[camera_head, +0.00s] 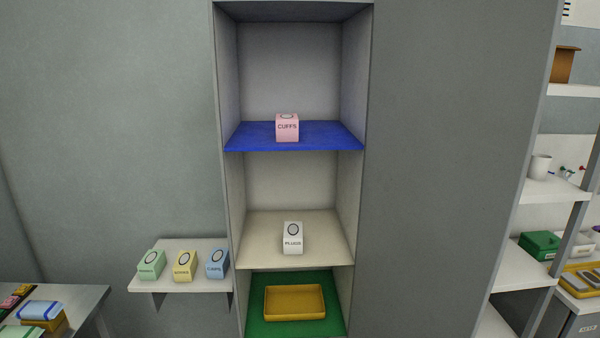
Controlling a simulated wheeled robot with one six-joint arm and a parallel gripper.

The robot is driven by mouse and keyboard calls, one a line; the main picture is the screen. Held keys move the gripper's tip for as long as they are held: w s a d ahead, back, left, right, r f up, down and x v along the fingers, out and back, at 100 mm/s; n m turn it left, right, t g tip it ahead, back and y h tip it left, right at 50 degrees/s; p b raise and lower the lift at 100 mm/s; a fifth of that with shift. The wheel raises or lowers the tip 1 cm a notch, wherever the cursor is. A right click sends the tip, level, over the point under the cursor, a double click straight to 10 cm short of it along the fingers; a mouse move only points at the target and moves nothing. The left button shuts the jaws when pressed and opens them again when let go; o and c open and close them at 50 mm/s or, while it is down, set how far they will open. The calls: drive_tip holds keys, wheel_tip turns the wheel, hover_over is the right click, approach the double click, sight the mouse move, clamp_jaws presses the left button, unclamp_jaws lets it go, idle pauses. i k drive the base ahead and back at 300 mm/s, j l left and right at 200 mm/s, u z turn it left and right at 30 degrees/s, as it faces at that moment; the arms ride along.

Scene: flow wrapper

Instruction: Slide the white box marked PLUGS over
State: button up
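The white box marked PLUGS (292,238) stands upright on the beige middle shelf (262,228) of a tall grey cabinet. It has a dark ring above its lettering. It sits near the middle of the shelf's width, apart from both side walls. My gripper is not in view.
A pink CUFFS box (287,127) stands on the blue shelf (335,135) above. A yellow tray (295,302) lies on the green level (338,322) below. A side shelf (150,283) at left holds green, yellow and blue boxes. The beige shelf is clear on both sides of the PLUGS box.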

sight(294, 231)
drive_tip(key=i+j+z, duration=0.2)
drive_tip(key=i+j, duration=0.3)
drive_tip(key=i, duration=0.25)
drive_tip(key=i+j+z, duration=0.2)
drive_tip(key=i+j, duration=0.4)
drive_tip(key=i, duration=0.15)
